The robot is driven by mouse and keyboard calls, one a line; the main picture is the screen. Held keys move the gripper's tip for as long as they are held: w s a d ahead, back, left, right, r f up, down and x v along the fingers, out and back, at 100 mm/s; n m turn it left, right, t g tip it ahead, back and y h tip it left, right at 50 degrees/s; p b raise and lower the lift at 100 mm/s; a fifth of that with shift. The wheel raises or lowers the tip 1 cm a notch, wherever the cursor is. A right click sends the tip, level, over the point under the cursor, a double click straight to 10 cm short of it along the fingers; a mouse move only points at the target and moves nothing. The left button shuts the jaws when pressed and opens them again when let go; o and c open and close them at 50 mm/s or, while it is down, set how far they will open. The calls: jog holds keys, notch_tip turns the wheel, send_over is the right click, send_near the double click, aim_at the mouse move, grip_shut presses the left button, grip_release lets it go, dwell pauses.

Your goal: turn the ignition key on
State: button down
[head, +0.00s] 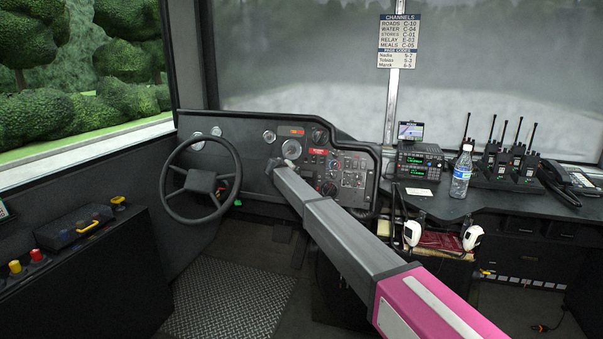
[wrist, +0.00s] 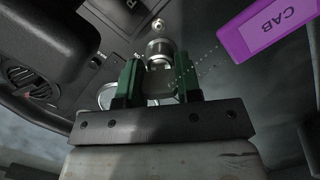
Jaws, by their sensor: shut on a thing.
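My gripper (wrist: 160,74) shows in the wrist view with its two green fingers shut on the dark head of the ignition key (wrist: 157,88). The key points into a round metal ignition lock (wrist: 160,52) just beyond the fingertips. A purple tag marked CAB (wrist: 268,28) hangs to the right on a bead chain that runs to the key. In the head view my arm reaches to the dashboard (head: 345,160) just right of the steering wheel (head: 201,181). The key and lock are too small or hidden there. The key's turn angle is hard to tell.
Gauges and switches (head: 330,165) lie right of my arm on the dashboard. A radio (head: 419,161), a water bottle (head: 461,172) and several handheld radios (head: 510,160) stand on the right counter. A control box (head: 75,228) is at the left.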

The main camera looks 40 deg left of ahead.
dwell(0.5)
jog(key=c, duration=0.8)
grip_release()
jog(key=v, duration=1)
jog(key=shift+s+r, duration=0.2)
jog(key=shift+s, duration=0.15)
jog(key=shift+d, duration=0.1)
